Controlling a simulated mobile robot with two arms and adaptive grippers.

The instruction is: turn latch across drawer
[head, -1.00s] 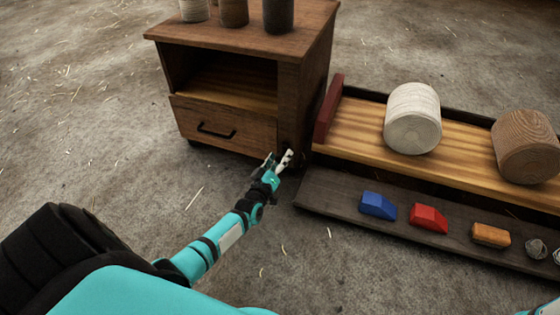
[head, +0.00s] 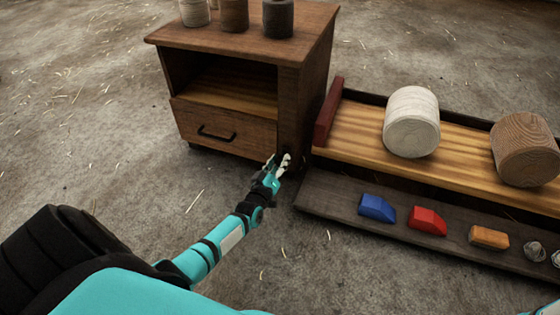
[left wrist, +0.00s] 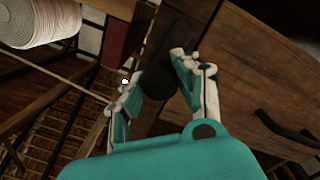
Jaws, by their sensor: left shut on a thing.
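The wooden cabinet (head: 300,95) has a drawer (head: 245,137) with a black handle (head: 217,135); the drawer front looks flush with the cabinet. My left gripper (head: 284,160) is at the front right post, beside the drawer, and mostly hides the dark latch there. In the left wrist view the fingers (left wrist: 165,88) are on either side of the dark, rounded latch (left wrist: 158,80) and shut on it. The drawer front and handle (left wrist: 285,130) lie to the right there. The latch's exact angle cannot be told. My right gripper is not in view.
Spools (head: 233,14) stand on the cabinet top. To the right is a wooden trough with a white roll (head: 411,122) and a brown roll (head: 525,149). A dark board (head: 340,200) before it carries blue, red and orange blocks. The floor in front is clear.

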